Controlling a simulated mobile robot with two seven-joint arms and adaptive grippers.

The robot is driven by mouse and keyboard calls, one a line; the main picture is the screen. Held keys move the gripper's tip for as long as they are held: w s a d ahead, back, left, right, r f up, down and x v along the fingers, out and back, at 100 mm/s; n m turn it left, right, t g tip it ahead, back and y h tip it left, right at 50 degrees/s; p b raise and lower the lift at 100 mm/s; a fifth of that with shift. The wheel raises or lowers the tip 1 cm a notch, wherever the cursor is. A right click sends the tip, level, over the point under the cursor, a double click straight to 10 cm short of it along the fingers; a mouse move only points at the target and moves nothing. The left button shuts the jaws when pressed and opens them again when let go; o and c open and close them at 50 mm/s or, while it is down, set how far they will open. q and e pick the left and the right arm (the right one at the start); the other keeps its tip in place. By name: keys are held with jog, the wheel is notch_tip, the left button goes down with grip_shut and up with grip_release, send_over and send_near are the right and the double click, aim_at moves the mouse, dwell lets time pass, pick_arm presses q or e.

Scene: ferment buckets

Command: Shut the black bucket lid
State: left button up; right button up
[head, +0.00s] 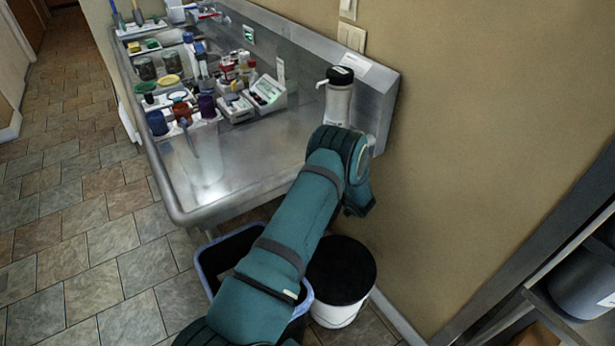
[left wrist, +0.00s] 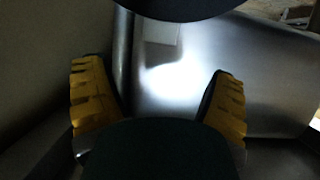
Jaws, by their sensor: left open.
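A white bucket (head: 335,316) stands on the floor against the wall, below the right end of the steel counter. Its round black top (head: 342,268) looks flat and level in the head view; I cannot tell if the lid is pressed fully down. My teal arm passes over its left side and hides part of it. My left gripper (left wrist: 158,75) is open in the left wrist view, its yellow-padded fingers wide apart with nothing seen between them. A dark rounded edge (left wrist: 185,8) at the top of that view is unclear. In the head view the gripper is hidden behind my arm.
A blue-rimmed bin (head: 205,270) stands left of the bucket, partly under my arm. The steel counter (head: 240,150) holds bottles, jars and small devices, with a white dispenser bottle (head: 338,100) at its right end. Tiled floor (head: 115,240) is free at left.

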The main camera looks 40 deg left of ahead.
pick_arm(q)
jog(key=b+x, duration=0.2)
jog(key=x, duration=0.8)
jog(key=shift+a, duration=0.15)
jog(key=c, duration=1.3)
